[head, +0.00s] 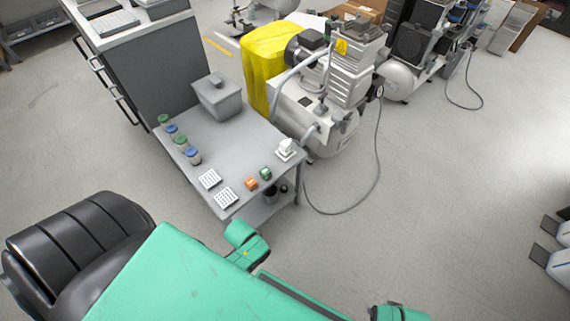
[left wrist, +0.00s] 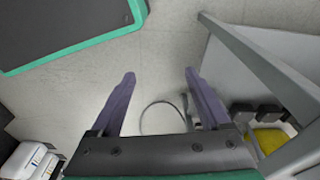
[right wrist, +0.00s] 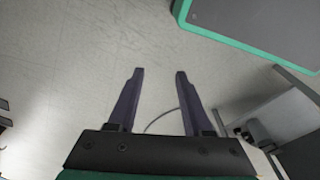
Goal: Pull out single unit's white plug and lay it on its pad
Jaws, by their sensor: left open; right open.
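A small white block (head: 286,148), which looks like the white plug on a light square base, sits at the cart top's right corner; I cannot tell whether it is seated in a socket. Two white pads with dark grid dots, a rear one (head: 209,180) and a front one (head: 226,197), lie near the front edge. The single compressor unit (head: 322,125) stands just behind the cart. My left gripper (left wrist: 160,74) is open and empty, above bare floor. My right gripper (right wrist: 160,72) is also open and empty over floor. Neither gripper's fingers show in the head view.
A grey cable (head: 375,185) loops on the floor right of the cart.

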